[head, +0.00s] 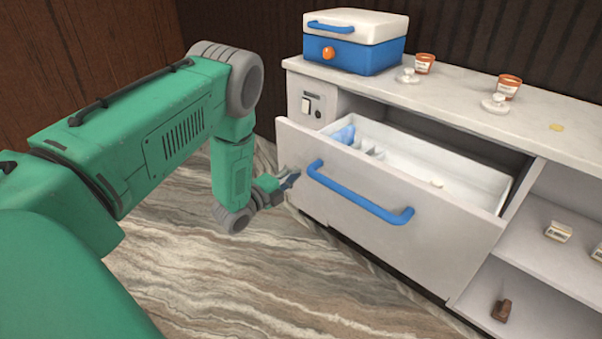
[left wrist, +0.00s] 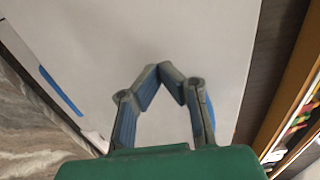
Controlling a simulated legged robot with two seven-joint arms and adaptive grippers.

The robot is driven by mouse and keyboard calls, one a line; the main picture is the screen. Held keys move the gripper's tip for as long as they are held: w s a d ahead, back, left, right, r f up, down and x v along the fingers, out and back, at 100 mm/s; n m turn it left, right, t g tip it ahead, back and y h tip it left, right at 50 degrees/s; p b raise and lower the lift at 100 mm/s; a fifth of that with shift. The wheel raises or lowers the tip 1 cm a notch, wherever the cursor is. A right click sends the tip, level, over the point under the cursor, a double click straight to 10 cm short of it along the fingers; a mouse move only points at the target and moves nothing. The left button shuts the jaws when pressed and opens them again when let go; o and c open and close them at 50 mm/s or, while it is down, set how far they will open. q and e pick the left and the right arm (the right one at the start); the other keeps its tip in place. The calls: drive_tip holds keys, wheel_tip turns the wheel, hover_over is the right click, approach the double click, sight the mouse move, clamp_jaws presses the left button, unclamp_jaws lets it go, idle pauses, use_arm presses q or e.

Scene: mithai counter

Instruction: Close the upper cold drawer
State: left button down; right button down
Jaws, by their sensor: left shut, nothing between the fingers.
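The upper cold drawer (head: 390,185) is pulled out of the white counter, with its open top showing a white inside and some pale blue pieces at its left end. Its front carries a long blue bar handle (head: 358,192). My left gripper (head: 290,181) is at the left end of the drawer front, left of the handle. Its fingers (left wrist: 165,72) meet at the tips, with nothing between them, in front of a broad pale panel (left wrist: 190,35) in the left wrist view. I cannot tell whether they touch the drawer. My right gripper is not in view.
A blue and white cool box (head: 355,45), small orange tubs (head: 424,64) and white lidded pots stand on the countertop (head: 460,105). Open shelves (head: 540,255) with small items are at the right. The marbled floor (head: 270,280) before the drawer is clear.

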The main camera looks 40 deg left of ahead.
use_arm(q)
drive_tip(key=shift+w+f, duration=0.1)
drive_tip(key=shift+w, duration=0.9)
drive_tip(key=shift+w+a, duration=0.2)
drive_tip(key=shift+w, duration=0.1)
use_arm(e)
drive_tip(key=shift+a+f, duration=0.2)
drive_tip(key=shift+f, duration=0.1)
use_arm(q)
drive_tip(key=shift+w+d, duration=0.15)
drive_tip(key=shift+d, duration=0.05)
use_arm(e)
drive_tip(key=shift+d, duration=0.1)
